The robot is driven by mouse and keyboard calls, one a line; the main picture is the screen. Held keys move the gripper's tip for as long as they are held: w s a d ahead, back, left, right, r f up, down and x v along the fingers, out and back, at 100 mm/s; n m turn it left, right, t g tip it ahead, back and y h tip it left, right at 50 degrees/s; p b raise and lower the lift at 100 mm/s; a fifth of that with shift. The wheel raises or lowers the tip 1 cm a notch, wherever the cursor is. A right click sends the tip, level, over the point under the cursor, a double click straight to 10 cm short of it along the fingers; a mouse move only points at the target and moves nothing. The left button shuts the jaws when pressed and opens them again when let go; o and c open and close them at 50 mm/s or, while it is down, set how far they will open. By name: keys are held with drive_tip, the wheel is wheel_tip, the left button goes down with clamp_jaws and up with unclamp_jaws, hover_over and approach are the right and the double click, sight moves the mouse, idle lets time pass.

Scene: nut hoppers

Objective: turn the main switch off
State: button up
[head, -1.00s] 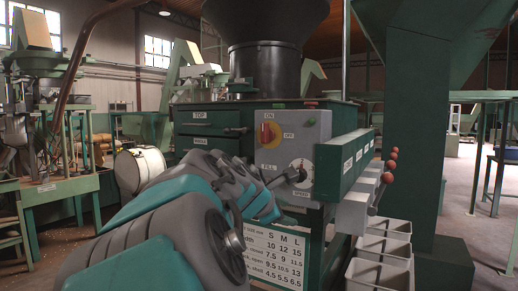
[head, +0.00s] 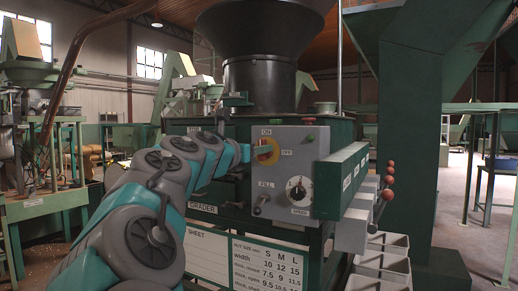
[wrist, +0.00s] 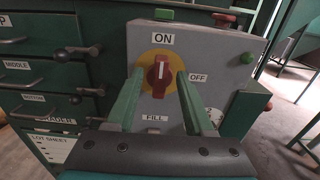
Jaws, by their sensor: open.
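The main switch (wrist: 159,76) is a red rotary knob on a yellow disc, on a grey control panel (wrist: 213,56). Its white mark points up toward the ON label (wrist: 163,39); the OFF label (wrist: 198,78) is to its right. My gripper (wrist: 160,74) is open, one green finger on each side of the knob in the wrist view. I cannot tell whether the fingers touch it. In the head view the switch (head: 268,151) is partly hidden by my gripper (head: 254,152), which reaches it from the left.
Below the switch are a FILL lever (head: 261,204) and a SPEED dial (head: 298,188). Green and red buttons (wrist: 164,14) top the panel, and another green button (wrist: 247,58) is on its face. Drawers with handles (wrist: 40,48) stand left. Red-knobbed levers (head: 390,181) are at right.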

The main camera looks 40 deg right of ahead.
drive_tip(key=shift+w+d, duration=0.2)
drive_tip(key=shift+d, duration=0.4)
clamp_jaws()
